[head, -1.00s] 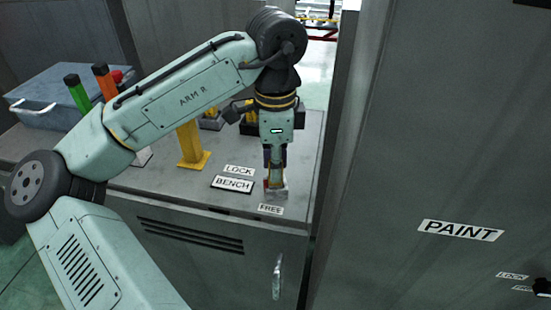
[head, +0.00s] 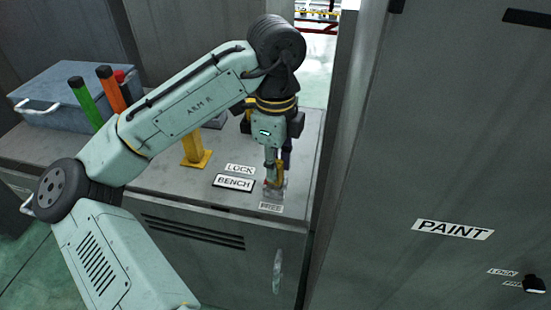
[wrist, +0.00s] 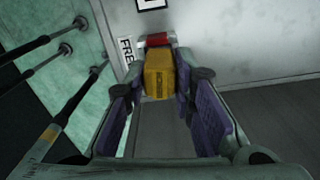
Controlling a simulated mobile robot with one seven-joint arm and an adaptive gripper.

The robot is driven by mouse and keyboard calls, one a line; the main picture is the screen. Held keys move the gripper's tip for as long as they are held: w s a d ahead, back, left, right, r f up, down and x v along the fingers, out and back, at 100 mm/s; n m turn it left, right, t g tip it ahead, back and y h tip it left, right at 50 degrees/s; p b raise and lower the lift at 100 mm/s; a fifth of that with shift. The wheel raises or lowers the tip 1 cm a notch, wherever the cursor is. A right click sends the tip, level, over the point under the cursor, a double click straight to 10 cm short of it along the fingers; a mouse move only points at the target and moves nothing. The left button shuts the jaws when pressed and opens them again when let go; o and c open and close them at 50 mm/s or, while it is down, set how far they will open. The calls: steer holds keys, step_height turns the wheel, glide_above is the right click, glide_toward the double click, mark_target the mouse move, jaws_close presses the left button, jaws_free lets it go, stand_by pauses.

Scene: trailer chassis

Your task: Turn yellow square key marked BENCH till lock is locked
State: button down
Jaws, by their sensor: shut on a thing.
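The yellow square key (wrist: 159,75) sits between the purple pads of my gripper (wrist: 165,108) in the wrist view, with a red part (wrist: 156,41) just beyond it. In the head view my gripper (head: 273,178) points down over a small grey lock base (head: 273,191) near the cabinet top's front right corner, and is shut on the key. Only a sliver of the key shows there. The BENCH label (head: 233,183), LOCK label (head: 240,170) and FREE label (head: 270,207) lie beside the lock. The wrist view also shows part of the FREE label (wrist: 126,50).
A yellow post (head: 194,148) stands on the cabinet top left of the lock. A blue toolbox (head: 65,92) and green and orange handles (head: 108,88) are farther left. A grey PAINT cabinet (head: 452,229) rises close on the right, with a dark knob (head: 535,284).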

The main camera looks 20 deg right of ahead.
steer(key=shift+m, duration=0.3)
steer(key=c, duration=1.3)
jaws_free()
